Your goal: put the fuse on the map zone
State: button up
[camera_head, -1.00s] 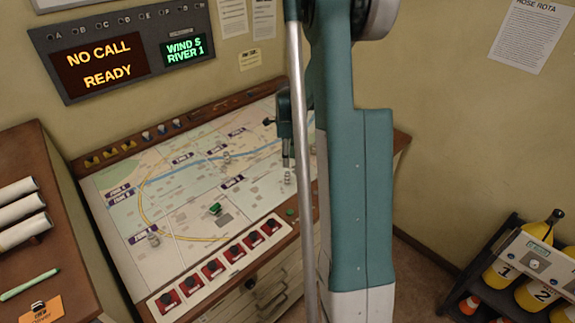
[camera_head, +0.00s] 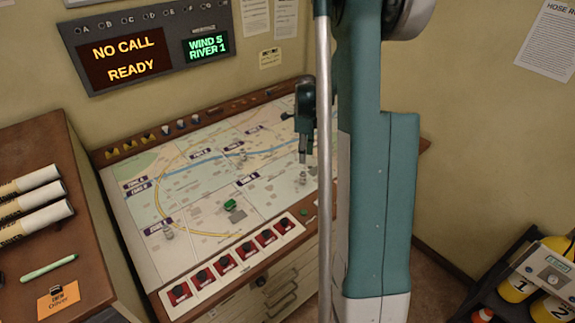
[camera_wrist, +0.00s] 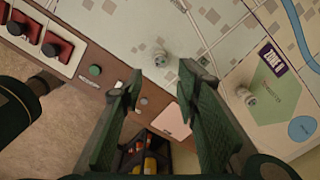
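A map (camera_head: 205,170) with several labelled zones covers the sloped console top. My gripper (camera_head: 303,160) points down over its right part, close above a small pale capped piece (camera_head: 303,179). In the wrist view my gripper (camera_wrist: 165,95) has its fingers apart with nothing between them. A small capped cylinder (camera_wrist: 160,57) stands on the map just beyond the fingers, and a similar one (camera_wrist: 244,95) stands to the right, beside a zone label (camera_wrist: 271,60). I cannot tell which of these small pieces is the fuse.
A green block (camera_head: 230,205) and more small pale pieces (camera_head: 241,156) stand on the map. Red switches (camera_head: 223,264) line the front edge, near a green button (camera_wrist: 95,71). Rolled papers (camera_head: 35,205) lie on the left desk. My arm hides the map's right end.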

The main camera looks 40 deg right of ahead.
jog(key=s+a+r+n+t+h, duration=0.1)
jog(key=s+a+r+n, duration=0.2)
jog(key=a+r+n, duration=0.65)
jog(key=s+a+r+n+t, duration=0.25)
jog(key=a+r, duration=0.45)
jog(key=a, duration=0.7)
jog(key=s+a+r+n+t, duration=0.1)
jog(key=s+a+n+t, duration=0.1)
jog(key=s+a+n, duration=0.6)
jog(key=s+a+r+n+t+y, duration=0.1)
jog(key=s+a+r+n, duration=0.1)
jog(key=s+a+n, duration=0.6)
jog(key=s+a, duration=0.2)
jog(key=a, duration=0.3)
jog(key=shift+n+t, duration=0.35)
jog(key=shift+n, duration=0.05)
jog(key=shift+s, duration=0.1)
